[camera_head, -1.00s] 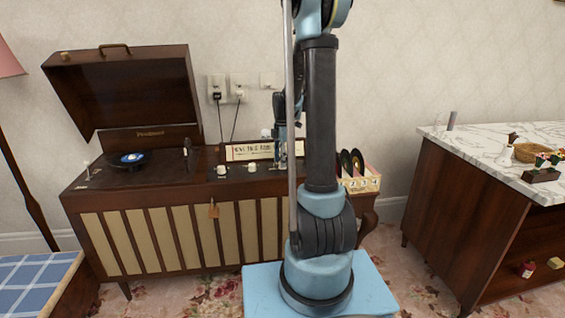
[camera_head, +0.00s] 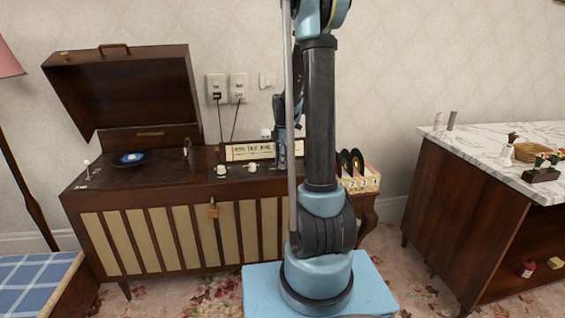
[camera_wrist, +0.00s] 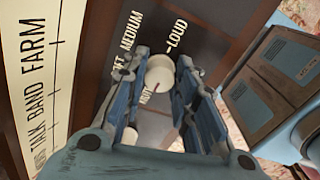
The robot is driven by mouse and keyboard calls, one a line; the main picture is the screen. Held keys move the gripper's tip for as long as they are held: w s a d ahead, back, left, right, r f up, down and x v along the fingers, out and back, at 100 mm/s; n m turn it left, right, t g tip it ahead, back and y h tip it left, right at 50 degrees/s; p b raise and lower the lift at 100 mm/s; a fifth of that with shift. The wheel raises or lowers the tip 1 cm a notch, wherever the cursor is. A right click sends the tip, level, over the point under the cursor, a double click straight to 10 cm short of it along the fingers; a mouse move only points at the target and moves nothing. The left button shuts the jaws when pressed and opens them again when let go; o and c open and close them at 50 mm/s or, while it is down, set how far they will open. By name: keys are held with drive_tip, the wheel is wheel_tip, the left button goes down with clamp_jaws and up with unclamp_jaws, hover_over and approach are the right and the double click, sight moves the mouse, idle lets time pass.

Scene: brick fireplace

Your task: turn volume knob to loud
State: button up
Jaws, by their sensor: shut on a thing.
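The volume knob (camera_wrist: 159,72) is a cream round knob on the dark panel in the wrist view. A short thin red line shows on it, pointing towards the bottom of that picture. Printed labels stand around it: MEDIUM (camera_wrist: 130,30) at its upper left, LOUD (camera_wrist: 177,34) at its upper right, and a partly covered one below. My gripper (camera_wrist: 163,66) has its two blue fingers on either side of the knob and is shut on it. In the head view my gripper (camera_head: 280,150) is at the console's right part, partly hidden behind my arm, and the volume knob is hidden.
The wooden console (camera_head: 150,240) carries a turntable (camera_head: 133,158) under a raised lid. Two other cream knobs (camera_head: 221,170) sit left of my gripper. A record box (camera_head: 361,182) stands to the right. A marble-topped cabinet (camera_head: 470,190) is further right. Boxes (camera_wrist: 280,85) show in the wrist view.

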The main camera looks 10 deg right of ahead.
drive_tip(key=m, duration=0.8)
drive_tip(key=shift+m, duration=0.3)
drive_tip(key=m, duration=0.4)
drive_tip(key=shift+c, duration=0.2)
drive_tip(key=m, duration=0.9)
drive_tip(key=shift+m, duration=0.3)
drive_tip(key=m, duration=0.9)
drive_tip(key=shift+a, duration=0.1)
drive_tip(key=shift+m, duration=2.2)
